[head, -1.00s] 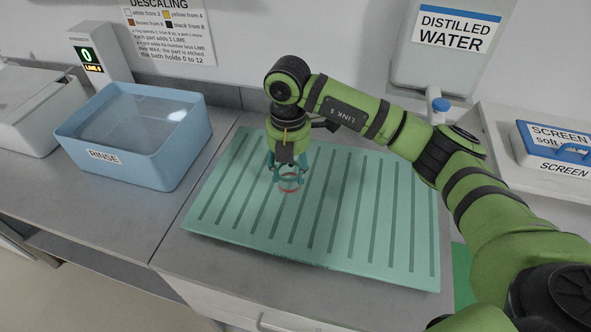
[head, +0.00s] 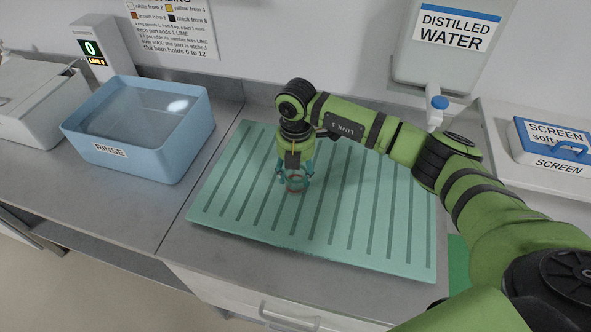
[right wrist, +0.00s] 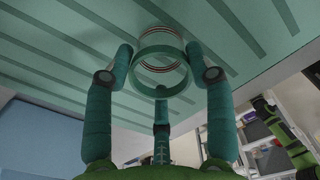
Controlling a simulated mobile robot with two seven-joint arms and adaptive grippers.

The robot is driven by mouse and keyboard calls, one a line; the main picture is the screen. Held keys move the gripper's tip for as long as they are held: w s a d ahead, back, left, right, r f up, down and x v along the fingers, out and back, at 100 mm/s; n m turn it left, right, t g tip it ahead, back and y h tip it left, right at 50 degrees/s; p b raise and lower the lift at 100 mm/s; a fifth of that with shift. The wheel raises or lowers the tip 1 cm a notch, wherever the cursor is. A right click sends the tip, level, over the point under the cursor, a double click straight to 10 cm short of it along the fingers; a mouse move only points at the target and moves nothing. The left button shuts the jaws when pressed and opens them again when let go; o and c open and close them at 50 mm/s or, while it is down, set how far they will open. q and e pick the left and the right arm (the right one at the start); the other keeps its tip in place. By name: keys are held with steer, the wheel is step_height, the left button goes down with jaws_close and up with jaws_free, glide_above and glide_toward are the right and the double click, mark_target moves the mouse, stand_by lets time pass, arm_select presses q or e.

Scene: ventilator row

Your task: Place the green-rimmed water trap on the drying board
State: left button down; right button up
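The water trap (head: 297,184) is a small clear, ring-shaped cup with a reddish band at its lower end in the head view. In the right wrist view its green rim (right wrist: 160,60) faces my palm, and red and white rings show beyond it. My right gripper (head: 295,175) points down with its teal fingers closed around the trap's sides. The trap is upright over the left-middle of the ribbed green drying board (head: 350,262), at or just above its surface; I cannot tell whether it touches. My left gripper is not in view.
A blue rinse tub (head: 165,155) of liquid stands left of the board. A grey box (head: 40,115) and a display post (head: 105,55) are farther left. A distilled water tank (head: 440,65) hangs behind; a screen box (head: 550,150) is at the right. The board's visible surface is otherwise bare.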

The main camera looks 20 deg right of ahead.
stand_by(0.3)
steer(key=shift+r, duration=0.55)
step_height(320, 180, up, 11)
steer(key=b, duration=0.4)
steer(key=shift+r, duration=0.15)
stand_by(1.0)
